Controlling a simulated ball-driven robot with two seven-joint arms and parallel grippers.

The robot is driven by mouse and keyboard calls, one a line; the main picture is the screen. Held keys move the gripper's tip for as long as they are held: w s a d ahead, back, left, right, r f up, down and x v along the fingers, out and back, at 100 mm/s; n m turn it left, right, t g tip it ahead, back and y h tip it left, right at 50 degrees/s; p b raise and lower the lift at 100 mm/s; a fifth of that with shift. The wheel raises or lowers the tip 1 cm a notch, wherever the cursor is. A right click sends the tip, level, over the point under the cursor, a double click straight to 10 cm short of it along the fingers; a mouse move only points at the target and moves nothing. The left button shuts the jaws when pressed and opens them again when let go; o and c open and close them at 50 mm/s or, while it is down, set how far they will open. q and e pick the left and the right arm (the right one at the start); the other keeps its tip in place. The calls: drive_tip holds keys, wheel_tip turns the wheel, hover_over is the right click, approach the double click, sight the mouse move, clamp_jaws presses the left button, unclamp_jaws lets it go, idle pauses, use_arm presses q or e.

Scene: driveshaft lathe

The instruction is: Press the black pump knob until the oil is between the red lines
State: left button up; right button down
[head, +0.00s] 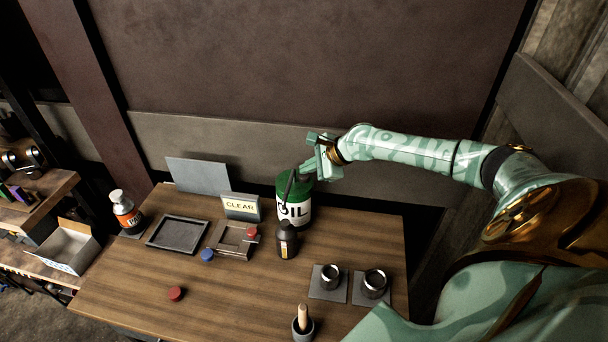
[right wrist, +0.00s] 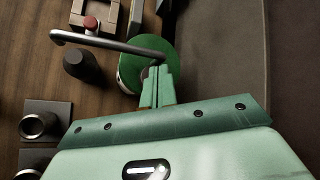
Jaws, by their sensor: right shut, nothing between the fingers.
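The white oil can (head: 293,211) with a green lid stands at the back of the table; the lid (right wrist: 152,58) also shows in the right wrist view. The black pump knob is not distinguishable, probably hidden by the fingers.
A CLEAR sign (head: 240,206), a dark tray (head: 178,234), a small fixture with a red cap (head: 252,232) and a blue cap (head: 207,255) are left of the can. Two dark rings (head: 374,284) on pads are at right.

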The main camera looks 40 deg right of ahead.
sight(308, 176)
drive_tip(key=shift+f, duration=0.85)
idle(0.5)
idle(0.3)
drive_tip(key=shift+r+p, duration=1.35)
drive_tip(key=shift+p, duration=0.2)
wheel_tip(308, 176, up, 5)
drive_tip(key=p, duration=0.6)
drive_tip(key=shift+r+p, duration=0.1)
drive_tip(key=shift+p, duration=0.25)
